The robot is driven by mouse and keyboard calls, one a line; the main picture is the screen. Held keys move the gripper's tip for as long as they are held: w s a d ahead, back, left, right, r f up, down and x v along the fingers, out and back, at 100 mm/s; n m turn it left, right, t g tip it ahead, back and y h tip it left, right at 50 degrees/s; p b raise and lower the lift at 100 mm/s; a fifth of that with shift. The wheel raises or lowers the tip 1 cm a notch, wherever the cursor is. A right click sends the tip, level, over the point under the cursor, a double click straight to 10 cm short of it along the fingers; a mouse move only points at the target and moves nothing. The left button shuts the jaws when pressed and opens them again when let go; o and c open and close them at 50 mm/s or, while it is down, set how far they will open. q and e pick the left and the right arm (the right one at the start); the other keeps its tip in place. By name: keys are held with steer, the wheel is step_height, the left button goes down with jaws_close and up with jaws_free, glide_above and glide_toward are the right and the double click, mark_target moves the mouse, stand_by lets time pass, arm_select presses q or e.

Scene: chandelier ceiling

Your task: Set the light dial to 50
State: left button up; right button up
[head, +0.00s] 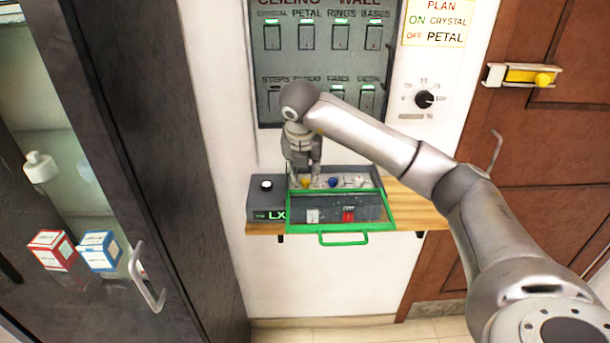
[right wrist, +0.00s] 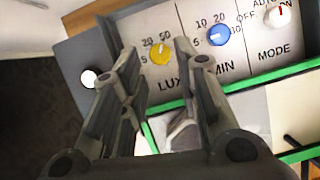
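The yellow dial (right wrist: 160,54) marked LUX sits on the control box's sloped panel, with 5, 20 and 50 printed around it. Its pale pointer mark points roughly up, near the 20 and 50; the exact setting is hard to tell. In the head view the dial (head: 306,183) shows just below my right gripper (head: 302,178). In the right wrist view my right gripper (right wrist: 156,55) is open, one fingertip on each side of the dial; contact cannot be told. My left gripper is not in view.
A blue MIN dial (right wrist: 218,36) and a MODE knob (right wrist: 277,14) are right of the yellow dial. A white button (right wrist: 89,78) is at left. The green-framed cover (head: 342,239) hangs in front. A black wall dial (head: 424,99), switch panel (head: 323,75) and door (head: 550,130) are behind.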

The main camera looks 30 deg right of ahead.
steer(key=v, duration=0.9)
